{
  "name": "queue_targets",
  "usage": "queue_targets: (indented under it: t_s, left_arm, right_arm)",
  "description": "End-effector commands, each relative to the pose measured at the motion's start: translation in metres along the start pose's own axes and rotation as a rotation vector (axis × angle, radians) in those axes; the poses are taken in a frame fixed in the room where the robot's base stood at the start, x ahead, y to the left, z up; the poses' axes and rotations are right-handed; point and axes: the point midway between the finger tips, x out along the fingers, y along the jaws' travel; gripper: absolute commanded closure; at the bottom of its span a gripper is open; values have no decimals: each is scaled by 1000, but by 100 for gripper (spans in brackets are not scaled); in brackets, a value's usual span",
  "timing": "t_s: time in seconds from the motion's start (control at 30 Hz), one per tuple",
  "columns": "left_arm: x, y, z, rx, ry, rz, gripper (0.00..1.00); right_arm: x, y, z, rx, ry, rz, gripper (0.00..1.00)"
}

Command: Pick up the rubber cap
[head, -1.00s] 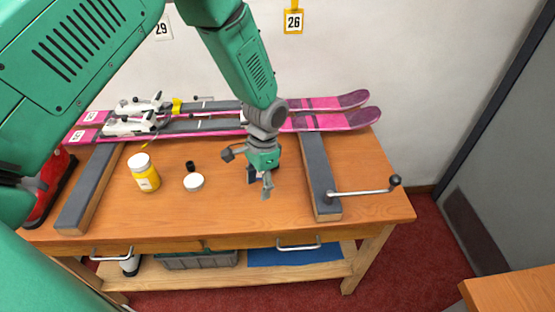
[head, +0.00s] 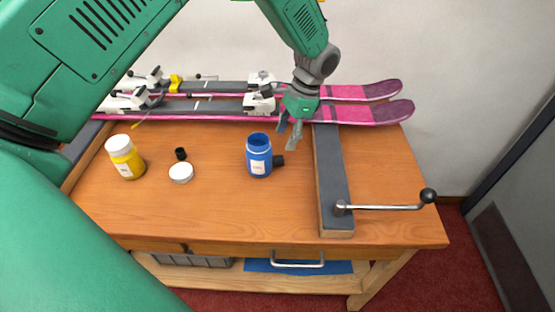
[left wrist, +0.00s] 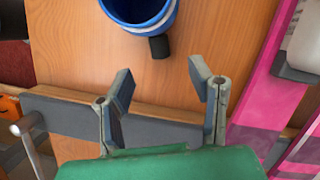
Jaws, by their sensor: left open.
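Two small black pieces could be the rubber cap; I cannot tell which it is. One black piece (head: 278,160) lies on the bench against the right side of an open blue jar (head: 258,157). The other black piece (head: 181,154) stands just behind a white lid (head: 181,173). My left gripper (head: 288,132) is open and empty, above the bench, behind and right of the blue jar. In the left wrist view, the first black piece (left wrist: 159,47) shows beyond the gap between the open fingers (left wrist: 160,84), beside the jar (left wrist: 140,12).
A yellow jar with a white top (head: 126,158) stands at the left. Pink skis (head: 375,111) lie along the back. A grey-topped bar (head: 333,180) with a crank handle (head: 385,206) stands at the right. The front middle of the bench (head: 230,210) is clear.

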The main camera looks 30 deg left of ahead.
Motion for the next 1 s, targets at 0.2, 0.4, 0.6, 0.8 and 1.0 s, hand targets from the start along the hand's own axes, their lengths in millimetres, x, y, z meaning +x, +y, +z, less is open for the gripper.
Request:
queue_targets:
  t_s: [0.2, 0.4, 0.6, 0.8, 1.0]
  left_arm:
    - [27, 0, 0, -1, 0, -2, 52]
    - [39, 0, 2, -1, -1, 0, 52]
    - [68, -1, 5, 0, -2, 2, 52]
    - [82, -2, 4, -1, 1, -2, 52]
    - [82, -1, 4, -1, 1, -1, 73]
  right_arm:
    - [0, 0, 0, 0, 1, 0, 53]
    - [-1, 0, 0, 0, 1, 0, 53]
    - [-3, 0, 0, 0, 1, 0, 53]
    - [-3, 0, 0, 0, 1, 0, 53]
    - [-3, 0, 0, 0, 1, 0, 53]
